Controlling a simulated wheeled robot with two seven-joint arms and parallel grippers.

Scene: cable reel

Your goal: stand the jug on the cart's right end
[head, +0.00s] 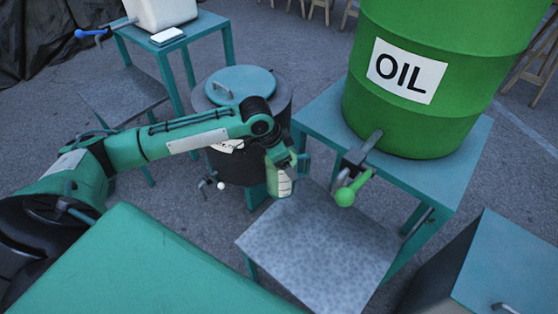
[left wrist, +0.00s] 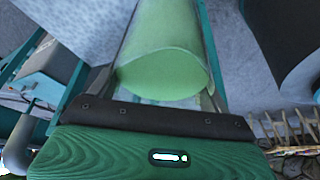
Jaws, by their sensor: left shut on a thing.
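My left gripper (head: 284,163) is shut on a light green jug (head: 273,182). The jug has a pale panel with small marks on its side. It hangs about upright at the left edge of the speckled grey platform (head: 318,250); I cannot tell if it touches anything below. In the left wrist view the jug (left wrist: 165,65) sits between the two fingers of the gripper (left wrist: 165,88). I cannot make out for certain which surface is the cart. My right gripper is not in view.
A green oil drum (head: 440,60) stands on a teal table (head: 465,160), its green-knobbed tap (head: 346,196) jutting over the platform. Behind the jug is a dark lidded drum (head: 240,85) with a tap. A white container (head: 162,12) stands on another table. A grey box (head: 500,265) is at lower right.

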